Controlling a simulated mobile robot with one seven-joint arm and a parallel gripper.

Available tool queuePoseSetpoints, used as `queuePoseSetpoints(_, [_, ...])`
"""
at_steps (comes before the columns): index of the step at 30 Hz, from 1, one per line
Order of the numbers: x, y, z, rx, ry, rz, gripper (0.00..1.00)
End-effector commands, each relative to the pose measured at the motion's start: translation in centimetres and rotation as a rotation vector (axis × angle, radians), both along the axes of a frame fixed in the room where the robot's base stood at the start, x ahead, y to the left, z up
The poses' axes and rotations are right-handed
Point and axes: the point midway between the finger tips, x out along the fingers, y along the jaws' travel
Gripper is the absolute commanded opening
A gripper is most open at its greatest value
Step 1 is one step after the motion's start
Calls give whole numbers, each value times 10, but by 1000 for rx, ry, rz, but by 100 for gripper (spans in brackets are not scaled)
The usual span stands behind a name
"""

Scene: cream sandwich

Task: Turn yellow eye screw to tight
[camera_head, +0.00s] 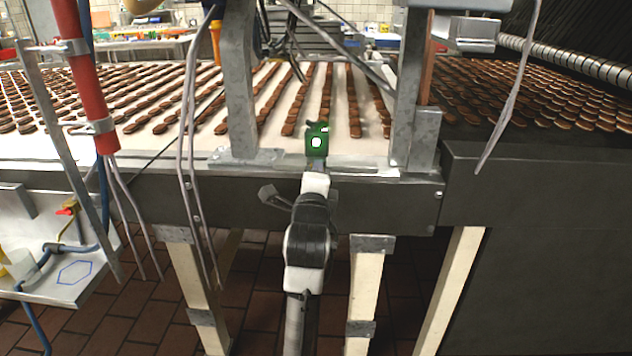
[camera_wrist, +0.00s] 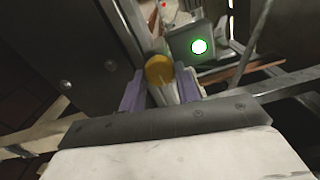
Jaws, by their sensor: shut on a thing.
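In the wrist view, the yellow eye screw (camera_wrist: 159,69) shows as a rounded yellow head between the two purple-grey fingers. My gripper (camera_wrist: 161,90) is shut on it. Its lower part is hidden by the fingers, so its thread and how tight it sits do not show. In the head view, my gripper (camera_head: 316,165) is at the front edge of the conveyor, between two grey metal posts. The screw cannot be made out there behind my arm.
A green box with a lit white spot (camera_head: 316,141) is just beyond my gripper. Grey posts (camera_head: 238,90) (camera_head: 409,80) stand on both sides. The conveyor (camera_head: 285,90) carries rows of brown biscuits. A red pipe (camera_head: 88,85) and hanging cables are at left.

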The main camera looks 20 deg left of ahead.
Motion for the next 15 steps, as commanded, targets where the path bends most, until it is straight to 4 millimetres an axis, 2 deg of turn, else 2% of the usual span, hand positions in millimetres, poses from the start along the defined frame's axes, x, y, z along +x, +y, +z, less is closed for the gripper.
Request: queuePoseSetpoints(15, [0,0,0,69,21,-1,9])
